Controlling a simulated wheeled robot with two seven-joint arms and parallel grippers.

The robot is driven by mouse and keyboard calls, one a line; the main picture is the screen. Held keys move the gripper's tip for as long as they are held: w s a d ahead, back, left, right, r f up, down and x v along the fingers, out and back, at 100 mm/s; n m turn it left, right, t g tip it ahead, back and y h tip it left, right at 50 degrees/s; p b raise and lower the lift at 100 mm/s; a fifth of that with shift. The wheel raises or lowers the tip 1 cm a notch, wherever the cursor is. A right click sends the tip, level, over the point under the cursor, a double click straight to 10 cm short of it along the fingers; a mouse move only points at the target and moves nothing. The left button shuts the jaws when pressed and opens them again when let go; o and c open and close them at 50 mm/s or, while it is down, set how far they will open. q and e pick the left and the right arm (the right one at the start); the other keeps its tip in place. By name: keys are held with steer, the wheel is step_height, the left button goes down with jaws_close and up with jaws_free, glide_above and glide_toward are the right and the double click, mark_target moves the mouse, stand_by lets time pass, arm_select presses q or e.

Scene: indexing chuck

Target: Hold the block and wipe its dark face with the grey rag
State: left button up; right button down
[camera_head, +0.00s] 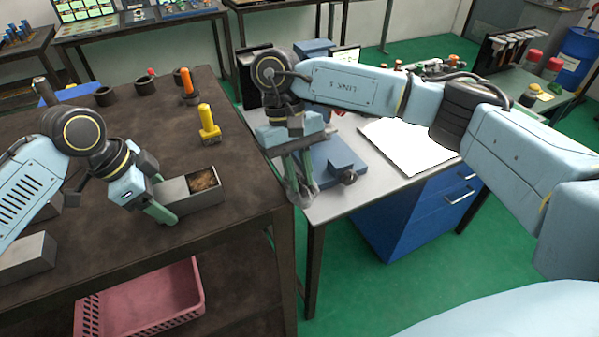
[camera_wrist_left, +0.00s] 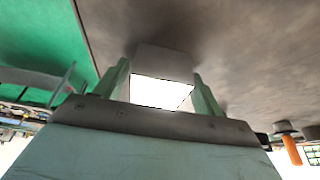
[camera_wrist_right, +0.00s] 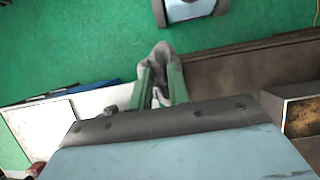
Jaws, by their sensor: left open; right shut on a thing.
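The block (camera_head: 176,193) is a grey metal box shape on the brown table, with a brown, stained dark face (camera_head: 203,180). Its right end and face also show in the right wrist view (camera_wrist_right: 303,117). My left gripper (camera_head: 160,212) is open at the block's left end. In the left wrist view the pale block (camera_wrist_left: 162,62) lies between the two green fingers; whether they touch it I cannot tell. My right gripper (camera_head: 302,182) is shut on the grey rag (camera_wrist_right: 163,58), which hangs crumpled from its fingertips, beside the brown table's right edge and apart from the block.
A yellow-handled tool (camera_head: 209,125) and an orange one (camera_head: 187,85) stand behind the block. A light table (camera_head: 350,195) with a blue fixture (camera_head: 338,160) stands right of the gap. A pink crate (camera_head: 140,305) is below.

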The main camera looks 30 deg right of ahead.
arm_select(q)
steer(key=c, duration=0.8)
steer(key=shift+f, duration=0.15)
stand_by(0.8)
